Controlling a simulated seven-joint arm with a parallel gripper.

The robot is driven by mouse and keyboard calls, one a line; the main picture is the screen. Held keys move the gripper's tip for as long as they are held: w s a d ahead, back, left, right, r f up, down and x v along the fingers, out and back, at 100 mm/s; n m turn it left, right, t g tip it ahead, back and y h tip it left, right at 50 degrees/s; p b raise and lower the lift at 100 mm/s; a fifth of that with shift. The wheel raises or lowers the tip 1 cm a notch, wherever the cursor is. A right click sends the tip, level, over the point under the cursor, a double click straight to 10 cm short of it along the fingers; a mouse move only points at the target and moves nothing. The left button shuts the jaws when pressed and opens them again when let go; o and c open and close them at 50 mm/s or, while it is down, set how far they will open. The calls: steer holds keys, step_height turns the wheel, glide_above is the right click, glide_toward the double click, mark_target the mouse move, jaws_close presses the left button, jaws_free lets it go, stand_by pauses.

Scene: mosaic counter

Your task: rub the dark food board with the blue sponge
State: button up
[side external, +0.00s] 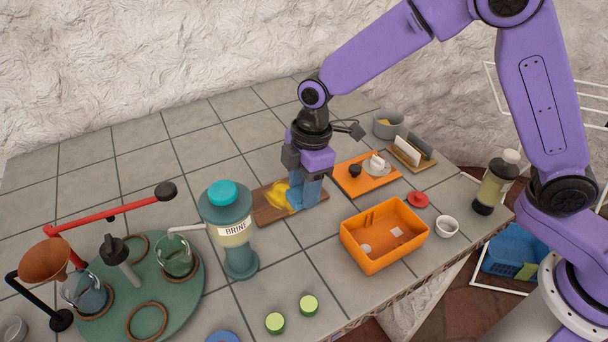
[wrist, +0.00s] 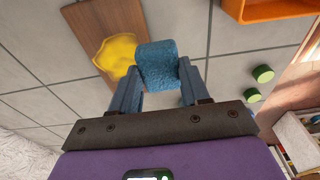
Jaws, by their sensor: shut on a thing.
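The dark brown food board (side external: 262,214) lies flat on the tiled counter, with a yellow patch (side external: 284,196) on it. In the wrist view the board (wrist: 96,22) and the yellow patch (wrist: 117,53) show to the left of the sponge. The blue sponge (wrist: 158,64) is between the fingers of my gripper (wrist: 160,78), which is shut on it. In the side view my gripper (side external: 306,188) points down at the board's right end, and the sponge is hard to tell from the blue fingers. I cannot tell whether the sponge touches the board.
A teal canister marked BRINE (side external: 239,208) stands close in front-left of the board. An orange bin (side external: 384,259) is to the right, and an orange board (side external: 345,184) with small items lies behind it. Two green-topped pieces (side external: 309,305) are in front. Bare tiles lie behind the board.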

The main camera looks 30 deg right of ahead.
mark_target(296, 194)
steer(key=shift+f, duration=0.9)
step_height(296, 194, down, 2)
steer(key=shift+w+f, duration=0.1)
steer(key=shift+w, duration=0.7)
steer(key=shift+c, duration=0.4)
steer(key=shift+w, duration=5.4)
steer(key=shift+s, duration=6.35)
steer(key=shift+w+a, duration=0.1)
steer(key=shift+a, duration=0.75)
steer(key=shift+w+a, duration=0.15)
steer(key=shift+a, duration=0.05)
steer(key=shift+w, duration=5.95)
steer(key=shift+s, duration=6.1)
steer(key=shift+r, duration=4.15)
